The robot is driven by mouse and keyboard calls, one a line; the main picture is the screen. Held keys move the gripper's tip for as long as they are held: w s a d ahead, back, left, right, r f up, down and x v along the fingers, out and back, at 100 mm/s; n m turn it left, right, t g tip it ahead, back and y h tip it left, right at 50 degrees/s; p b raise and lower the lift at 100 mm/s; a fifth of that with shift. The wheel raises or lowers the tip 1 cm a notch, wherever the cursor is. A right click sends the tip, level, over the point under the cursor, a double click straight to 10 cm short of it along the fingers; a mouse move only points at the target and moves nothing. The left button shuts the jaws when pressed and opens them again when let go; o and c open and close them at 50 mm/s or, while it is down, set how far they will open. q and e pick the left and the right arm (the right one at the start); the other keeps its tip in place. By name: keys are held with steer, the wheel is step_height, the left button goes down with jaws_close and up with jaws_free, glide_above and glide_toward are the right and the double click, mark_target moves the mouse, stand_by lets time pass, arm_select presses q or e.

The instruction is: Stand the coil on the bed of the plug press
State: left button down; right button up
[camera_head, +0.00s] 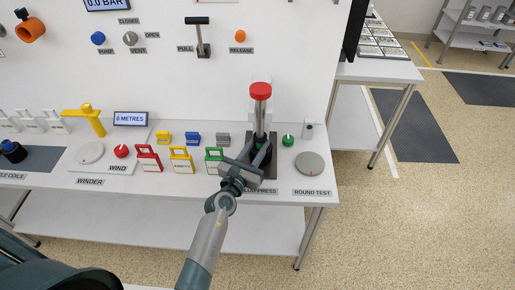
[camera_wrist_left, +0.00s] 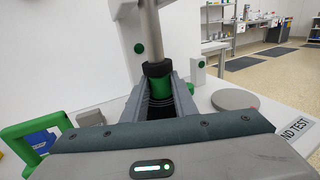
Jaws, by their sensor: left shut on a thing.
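The plug press (camera_head: 260,112) stands near the right end of the bench, with a red knob on top of its grey post. The coil (camera_wrist_left: 160,86), green with a black upper end, is between the fingers of my left gripper (camera_wrist_left: 158,98) in the wrist view. In the head view the coil (camera_head: 262,154) shows dark at the foot of the press, under the post. My left gripper (camera_head: 255,160) is shut on it. I cannot tell whether the coil touches the bed. My right gripper is not in view.
Red, yellow and green framed holders (camera_head: 181,161) stand left of the press. A green knob (camera_head: 288,140) and the round test disc (camera_head: 310,164) are to its right.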

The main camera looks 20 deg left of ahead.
arm_select(q)
steer(key=shift+s+f, duration=0.1)
steer(key=shift+f, duration=0.6)
steer(key=shift+f, duration=0.2)
steer(key=c, duration=1.4)
jaws_free()
steer(key=shift+c, duration=0.2)
steer(key=shift+r, duration=0.15)
steer(key=s, duration=0.3)
steer(key=s+a+b, duration=0.1)
steer(key=s, duration=0.3)
steer(key=s+b, duration=0.1)
steer(key=s, duration=0.3)
steer(key=shift+a, duration=0.15)
steer(key=shift+s, duration=0.55)
